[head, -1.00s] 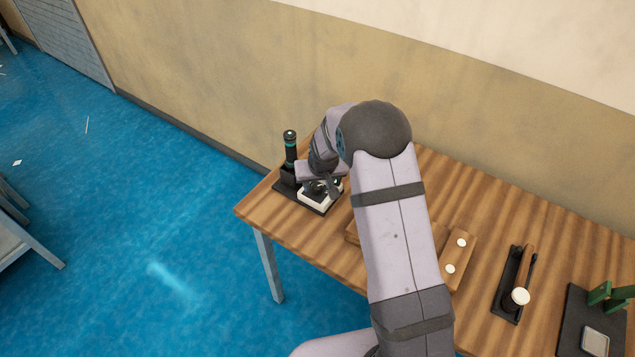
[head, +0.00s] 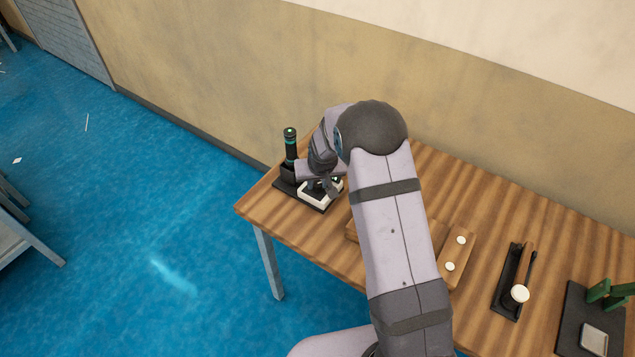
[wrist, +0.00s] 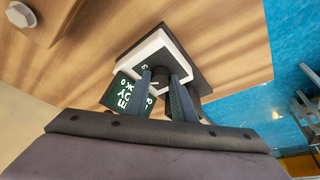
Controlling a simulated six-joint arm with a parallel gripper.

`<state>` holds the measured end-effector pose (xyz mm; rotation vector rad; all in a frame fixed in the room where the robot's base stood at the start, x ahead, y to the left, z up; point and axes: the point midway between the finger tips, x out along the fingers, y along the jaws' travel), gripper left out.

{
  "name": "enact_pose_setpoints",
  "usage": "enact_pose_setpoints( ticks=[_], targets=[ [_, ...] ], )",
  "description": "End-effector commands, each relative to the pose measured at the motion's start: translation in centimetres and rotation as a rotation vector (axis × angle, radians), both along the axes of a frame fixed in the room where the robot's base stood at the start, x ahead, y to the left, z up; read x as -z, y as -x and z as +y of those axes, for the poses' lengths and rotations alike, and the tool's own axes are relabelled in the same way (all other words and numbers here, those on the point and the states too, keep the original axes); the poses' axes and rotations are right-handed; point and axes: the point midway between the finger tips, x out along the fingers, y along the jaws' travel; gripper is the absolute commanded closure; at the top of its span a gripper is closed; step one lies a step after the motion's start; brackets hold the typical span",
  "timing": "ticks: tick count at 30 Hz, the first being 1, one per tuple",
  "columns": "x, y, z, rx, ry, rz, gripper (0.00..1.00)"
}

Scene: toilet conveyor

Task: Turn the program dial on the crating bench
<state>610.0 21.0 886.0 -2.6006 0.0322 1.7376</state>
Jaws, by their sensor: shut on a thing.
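The program dial (wrist: 159,78) is a dark round knob on a white-faced unit (wrist: 142,55) with a dark base; the unit also shows in the head view (head: 312,195) at the bench's left end. My gripper (wrist: 162,76) points down at the unit and is shut on the dial, one finger on each side. A green label with white characters (wrist: 122,91) stands beside the fingers, partly hidden. In the head view my wrist covers much of the unit, and the dial itself is hidden there.
A black and green cylinder (head: 290,146) stands upright in a dark holder behind the unit. On the wooden bench (head: 470,195), to the right, are a wooden block with two white knobs (head: 454,262), a black tray with a tool (head: 508,290) and a dark board with green parts (head: 570,320).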

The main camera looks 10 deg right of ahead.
Motion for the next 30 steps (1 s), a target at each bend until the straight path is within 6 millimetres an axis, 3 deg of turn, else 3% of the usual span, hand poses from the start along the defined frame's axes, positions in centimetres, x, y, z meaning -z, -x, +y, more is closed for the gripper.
enact_pose_setpoints(
  ticks=[30],
  targets=[
    [0.23,-0.13,0.4,0.474,0.0,-0.001,0.99]
  ],
)
